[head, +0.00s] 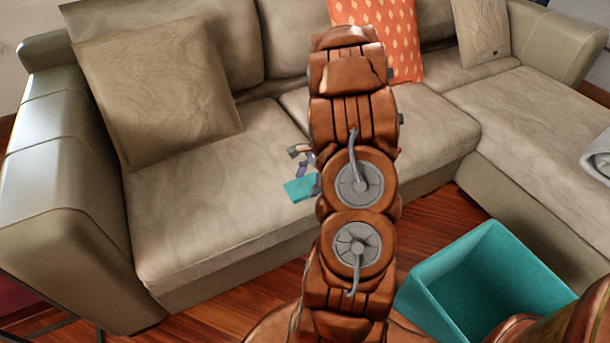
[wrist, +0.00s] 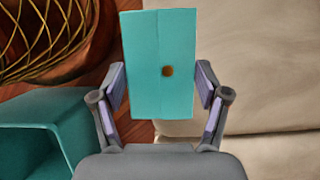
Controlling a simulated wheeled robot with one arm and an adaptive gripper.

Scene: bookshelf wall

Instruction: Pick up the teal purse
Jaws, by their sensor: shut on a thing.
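The teal purse (wrist: 160,60) is a flat, upright rectangle with a round brown clasp in the wrist view. My gripper (wrist: 161,88) is shut on it, one finger at each side edge. In the head view a teal part of the purse (head: 298,189) shows left of my arm, in front of the sofa seat. One finger of my gripper (head: 304,166) shows there too; the rest of the gripper and purse is hidden behind my arm.
A beige sofa (head: 200,225) fills the back, with a tan cushion (head: 155,85) and an orange patterned cushion (head: 400,35). An open teal bin (head: 440,300) stands on the wood floor at the lower right. A woven wire basket (wrist: 50,40) is at upper left in the wrist view.

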